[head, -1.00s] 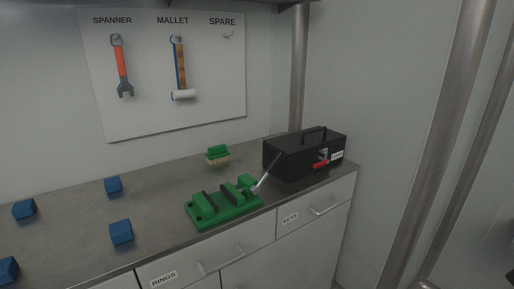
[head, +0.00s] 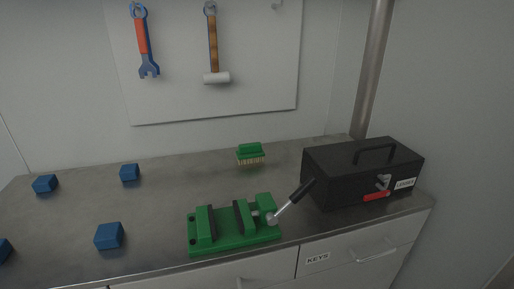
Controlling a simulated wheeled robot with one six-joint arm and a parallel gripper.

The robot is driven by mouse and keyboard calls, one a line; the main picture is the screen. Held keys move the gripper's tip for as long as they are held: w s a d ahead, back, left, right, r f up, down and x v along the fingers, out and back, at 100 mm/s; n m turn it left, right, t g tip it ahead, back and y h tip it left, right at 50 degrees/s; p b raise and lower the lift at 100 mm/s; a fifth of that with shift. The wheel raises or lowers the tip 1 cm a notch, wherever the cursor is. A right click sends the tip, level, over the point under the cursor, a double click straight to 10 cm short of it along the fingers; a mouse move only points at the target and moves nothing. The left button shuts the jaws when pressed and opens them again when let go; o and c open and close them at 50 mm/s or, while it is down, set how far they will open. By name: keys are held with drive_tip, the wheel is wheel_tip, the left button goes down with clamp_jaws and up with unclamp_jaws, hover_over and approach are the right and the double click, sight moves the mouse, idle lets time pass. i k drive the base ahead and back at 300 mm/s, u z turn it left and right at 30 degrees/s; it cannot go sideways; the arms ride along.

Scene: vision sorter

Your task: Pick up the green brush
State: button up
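The green brush (head: 250,154) stands on the grey worktop towards the back, with its green handle up and pale bristles down. It is behind the green vise and to the left of the black toolbox, apart from both. My gripper does not show in the head view.
A green vise (head: 235,229) with a black-gripped lever sits at the front edge. A black toolbox (head: 345,180) with a red latch stands right. Several blue blocks, one here (head: 109,236), lie left on the worktop (head: 165,205). A spanner (head: 144,42) and mallet (head: 213,45) hang behind.

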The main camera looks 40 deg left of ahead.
sight(252, 152)
drive_tip(key=u, duration=0.3)
drive_tip(key=i, duration=0.7)
drive_tip(key=u, duration=1.05)
drive_tip(key=i, duration=0.6)
drive_tip(key=u, duration=0.55)
